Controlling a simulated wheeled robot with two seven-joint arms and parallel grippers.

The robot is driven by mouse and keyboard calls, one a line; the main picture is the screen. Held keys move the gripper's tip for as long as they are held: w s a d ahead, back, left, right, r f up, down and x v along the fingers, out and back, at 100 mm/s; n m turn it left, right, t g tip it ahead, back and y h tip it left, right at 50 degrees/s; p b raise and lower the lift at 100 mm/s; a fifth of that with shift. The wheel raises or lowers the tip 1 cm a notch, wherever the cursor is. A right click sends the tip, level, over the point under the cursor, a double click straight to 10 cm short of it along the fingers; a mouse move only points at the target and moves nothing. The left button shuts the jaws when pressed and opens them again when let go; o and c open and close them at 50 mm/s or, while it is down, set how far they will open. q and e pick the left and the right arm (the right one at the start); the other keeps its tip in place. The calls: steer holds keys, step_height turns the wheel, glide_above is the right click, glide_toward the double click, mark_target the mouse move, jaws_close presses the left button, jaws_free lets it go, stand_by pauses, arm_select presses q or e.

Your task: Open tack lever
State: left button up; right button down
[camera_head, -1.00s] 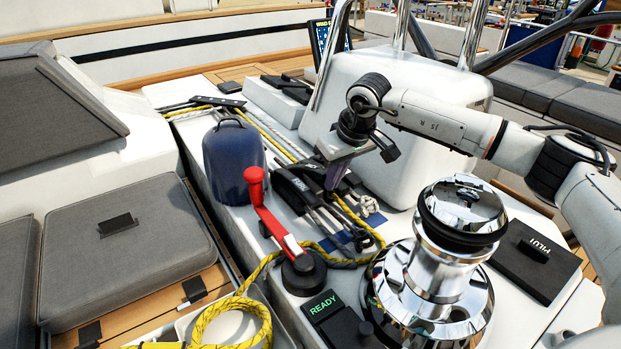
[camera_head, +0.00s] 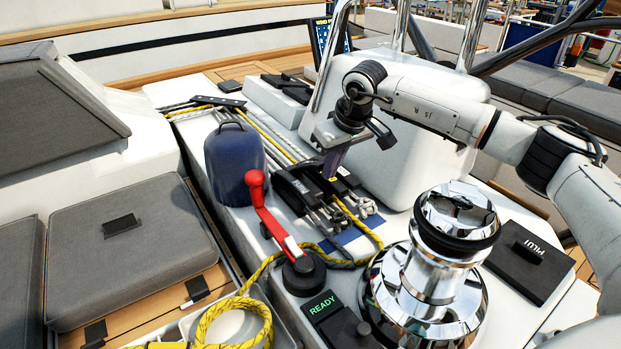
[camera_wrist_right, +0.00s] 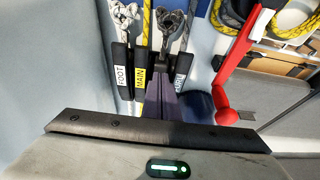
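A bank of black rope-clutch levers (camera_head: 296,190) sits on the white console, left of the chrome winch. In the right wrist view I read FOOT (camera_wrist_right: 122,75), MAIN (camera_wrist_right: 140,76) and a partly covered label ending the row (camera_wrist_right: 180,68). I cannot read TACK on any lever. My right gripper (camera_head: 328,177) points down at the right part of the bank. In the right wrist view its purple fingers (camera_wrist_right: 172,88) look closed together over the levers between MAIN and the partly covered label. They hide what is below; contact is unclear. My left gripper is not in view.
A red-handled crank (camera_head: 262,205) stands in front of the clutches. A blue rounded cover (camera_head: 233,165) is to their left, the chrome winch (camera_head: 435,270) to their right. Yellow rope (camera_head: 250,308) lies in front. A panel reads READY (camera_head: 322,305).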

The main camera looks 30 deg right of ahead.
stand_by(0.3)
steer(key=shift+w+r+p, duration=0.6)
steer(key=shift+w+r, duration=0.05)
steer(key=shift+r, duration=0.15)
steer(key=shift+w+a+r+p, duration=0.1)
steer(key=shift+w+r+p, duration=0.45)
steer(key=shift+r, duration=0.1)
steer(key=shift+w, duration=0.2)
steer(key=shift+w+a+r+p, duration=0.1)
steer(key=shift+w+r+p, duration=0.4)
steer(key=shift+w+r, duration=0.2)
steer(key=shift+w, duration=0.15)
